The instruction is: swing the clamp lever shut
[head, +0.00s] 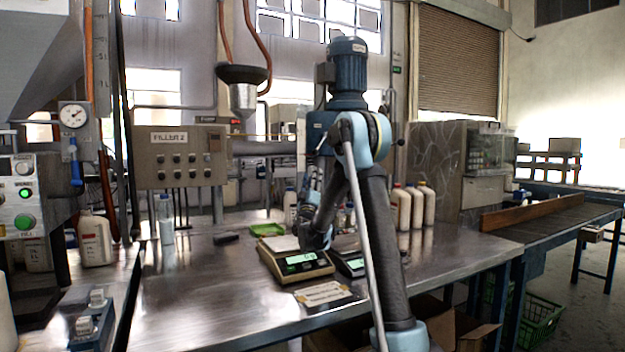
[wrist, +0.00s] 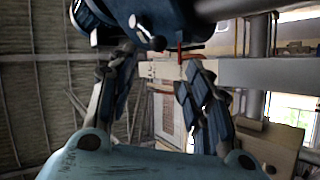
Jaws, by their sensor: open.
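My gripper (wrist: 158,68) is open and empty in the wrist view, its two fingers spread and pointing up toward the underside of a blue machine body (wrist: 165,12). A short lever with a ball end (wrist: 146,33) sticks out of that body, just above and between the fingertips, apart from them. A thin red-tipped handle (wrist: 180,58) hangs to its right; I cannot tell which of the two is the clamp lever. In the head view the blue motor unit (head: 348,68) stands behind my arm.
A scale (head: 297,262) with a lit display stands on the steel table (head: 215,290) below my gripper. White bottles (head: 415,205) stand to the right. A green tray (head: 266,229) and a clear bottle (head: 166,220) are left. The table's front left is clear.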

